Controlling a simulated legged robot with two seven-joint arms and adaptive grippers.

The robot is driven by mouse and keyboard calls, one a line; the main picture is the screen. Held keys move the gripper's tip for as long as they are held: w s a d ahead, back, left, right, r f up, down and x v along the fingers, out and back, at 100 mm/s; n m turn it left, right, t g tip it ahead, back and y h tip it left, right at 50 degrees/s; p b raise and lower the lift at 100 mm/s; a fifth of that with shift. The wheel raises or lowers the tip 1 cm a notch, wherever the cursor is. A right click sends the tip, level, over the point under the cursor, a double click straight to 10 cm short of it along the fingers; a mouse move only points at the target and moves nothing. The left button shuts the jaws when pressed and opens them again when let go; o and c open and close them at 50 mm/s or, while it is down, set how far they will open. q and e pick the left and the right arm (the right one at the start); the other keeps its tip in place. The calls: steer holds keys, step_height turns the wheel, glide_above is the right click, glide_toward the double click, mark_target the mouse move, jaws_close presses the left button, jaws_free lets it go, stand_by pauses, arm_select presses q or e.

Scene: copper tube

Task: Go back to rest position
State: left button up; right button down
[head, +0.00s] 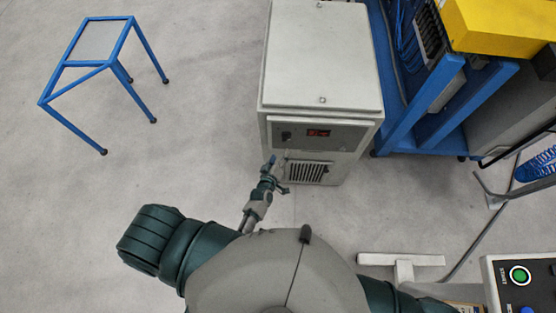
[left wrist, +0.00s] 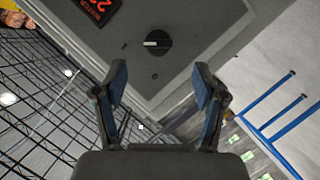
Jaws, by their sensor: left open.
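My left gripper (head: 272,172) is in front of the grey cabinet's lower front in the head view, close to its left front edge. In the left wrist view its two blue-padded fingers (left wrist: 160,85) are spread apart with nothing between them. The cabinet's black knob (left wrist: 157,43) shows beyond the fingertips, apart from them. The right gripper is not in either view; only part of my right arm shows at the bottom of the head view.
The grey cabinet (head: 320,60) has a red display (head: 318,133) and a vent. A blue-framed stand (head: 100,45) is at upper left. A blue rack (head: 430,105) with a yellow box (head: 500,25) is at right. A button panel (head: 520,285) is at lower right.

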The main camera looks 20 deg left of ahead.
arm_select(q)
steer(key=shift+v, duration=1.25)
steer(key=shift+f, duration=0.15)
steer(key=s+d+f+m+g+h, duration=0.1)
steer(key=s+f+m+g, duration=0.2)
steer(key=s+f, duration=0.55)
steer(key=s+f+m+g+h, duration=0.1)
steer(key=s+f+m+g, duration=0.35)
steer(key=f, duration=0.75)
steer(key=s+a+f+m+g, duration=0.1)
steer(key=s+a+f+g, duration=0.1)
steer(key=s, duration=0.7)
steer(key=s+a+f+m+g+y, duration=0.1)
steer(key=s+a+f, duration=0.3)
steer(key=s, duration=0.6)
steer(key=s+a+f+m+g+y, duration=0.1)
steer(key=s+a+f+m+g, duration=0.1)
steer(key=s+f, duration=0.5)
steer(key=shift+s+a+g+b, duration=0.3)
steer(key=shift+s+a+g, duration=0.35)
steer(key=shift+s, duration=0.5)
steer(key=shift+w+d, duration=0.1)
